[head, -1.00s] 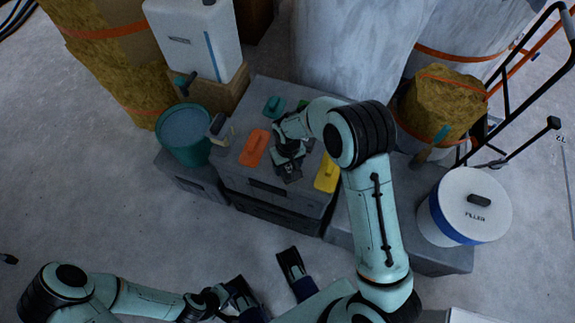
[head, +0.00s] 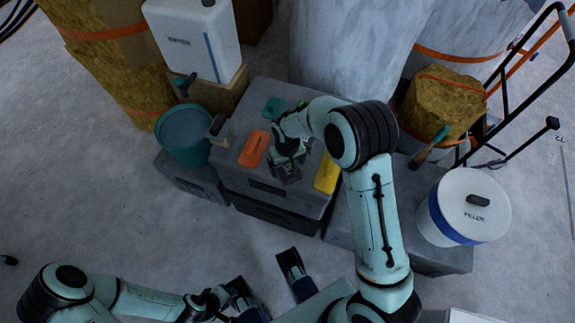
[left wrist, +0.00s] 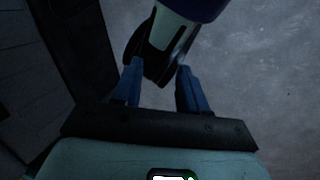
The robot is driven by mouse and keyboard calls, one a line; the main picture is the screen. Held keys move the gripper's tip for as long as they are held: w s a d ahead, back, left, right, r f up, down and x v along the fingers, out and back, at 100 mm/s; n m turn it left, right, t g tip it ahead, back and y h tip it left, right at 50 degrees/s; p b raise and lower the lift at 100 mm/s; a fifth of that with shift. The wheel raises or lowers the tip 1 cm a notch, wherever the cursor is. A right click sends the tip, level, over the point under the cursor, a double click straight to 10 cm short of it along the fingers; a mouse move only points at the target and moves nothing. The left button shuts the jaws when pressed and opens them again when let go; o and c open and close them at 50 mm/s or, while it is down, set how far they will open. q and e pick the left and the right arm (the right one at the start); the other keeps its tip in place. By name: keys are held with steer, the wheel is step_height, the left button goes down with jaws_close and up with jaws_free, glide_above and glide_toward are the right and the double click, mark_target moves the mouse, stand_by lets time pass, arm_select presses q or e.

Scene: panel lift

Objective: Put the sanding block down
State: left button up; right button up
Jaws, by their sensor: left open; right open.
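Blocks with raised handles lie on the grey case top (head: 238,177): an orange one (head: 254,149), a yellow one (head: 327,174) and a teal one (head: 274,107). I cannot tell which of these is the sanding block. My right gripper (head: 287,174) is open and points down over the case top, between the orange and yellow blocks. The forearm and hand hide the surface behind it, and what lies right under the fingers is too dark to tell. My left gripper (left wrist: 160,88) is open in the left wrist view, low and away from the case, with nothing held.
A teal bucket (head: 184,137) stands left of the case, with a white jug (head: 195,40) behind. A white filler tub (head: 470,207) stands on a lower grey case at right. A hand truck (head: 507,80) and wrapped rolls stand behind.

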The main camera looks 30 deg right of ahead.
mark_target(287, 166)
arm_select(q)
steer(key=shift+s+d+r+g+p, duration=0.2)
steer(key=shift+s+r+g+p, duration=0.2)
steer(key=shift+s+r+p, duration=0.6)
arm_select(e)
step_height(287, 166, up, 11)
arm_select(q)
steer(key=shift+w+r, duration=0.1)
steer(key=shift+r, duration=0.05)
arm_select(e)
steer(key=shift+f, duration=0.15)
